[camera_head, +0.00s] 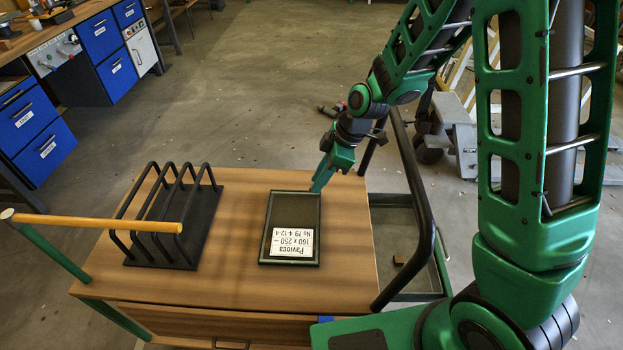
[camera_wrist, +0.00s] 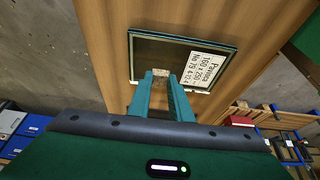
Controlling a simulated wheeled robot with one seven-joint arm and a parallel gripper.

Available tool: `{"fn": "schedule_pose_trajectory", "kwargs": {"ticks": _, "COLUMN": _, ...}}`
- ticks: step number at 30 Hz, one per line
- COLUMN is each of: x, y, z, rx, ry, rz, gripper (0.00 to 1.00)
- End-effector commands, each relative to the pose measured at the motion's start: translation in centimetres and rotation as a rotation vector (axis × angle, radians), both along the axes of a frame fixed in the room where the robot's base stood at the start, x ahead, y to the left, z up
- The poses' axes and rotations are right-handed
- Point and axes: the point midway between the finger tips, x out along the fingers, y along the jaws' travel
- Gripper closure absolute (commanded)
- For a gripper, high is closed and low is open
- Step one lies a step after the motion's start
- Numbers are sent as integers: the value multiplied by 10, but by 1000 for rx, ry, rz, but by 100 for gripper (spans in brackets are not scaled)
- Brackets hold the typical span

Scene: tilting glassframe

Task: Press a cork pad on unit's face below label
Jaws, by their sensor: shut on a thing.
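The unit is a dark glass panel in a thin frame (camera_head: 291,209), lying flat on the trolley's wooden top. Its white label (camera_head: 292,243) is on the near half of the face and reads upside down in the head view. In the wrist view the unit (camera_wrist: 165,50) has its label (camera_wrist: 207,70) at the right. My gripper (camera_head: 317,187) is at the unit's far right corner in the head view. In the wrist view my gripper (camera_wrist: 162,78) is shut on a small speckled cork pad (camera_wrist: 161,73). I cannot tell whether the pad touches the face.
A black wire rack (camera_head: 170,220) stands left of the unit on the wooden top (camera_head: 235,285). A yellow handle bar (camera_head: 95,222) crosses the trolley's left side. A black rail (camera_head: 417,200) runs along the right. A small brown block (camera_head: 398,260) lies right of the top.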

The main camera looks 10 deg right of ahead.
Motion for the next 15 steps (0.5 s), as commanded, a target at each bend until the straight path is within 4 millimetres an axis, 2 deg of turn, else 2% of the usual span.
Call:
{"fn": "schedule_pose_trajectory", "kwargs": {"ticks": 10, "x": 1, "y": -4, "z": 1, "rx": 0, "ry": 0, "rz": -5, "gripper": 100}}
{"fn": "schedule_pose_trajectory", "kwargs": {"ticks": 15, "x": 0, "y": -3, "z": -9, "rx": -1, "ry": 2, "rz": -5, "gripper": 100}}
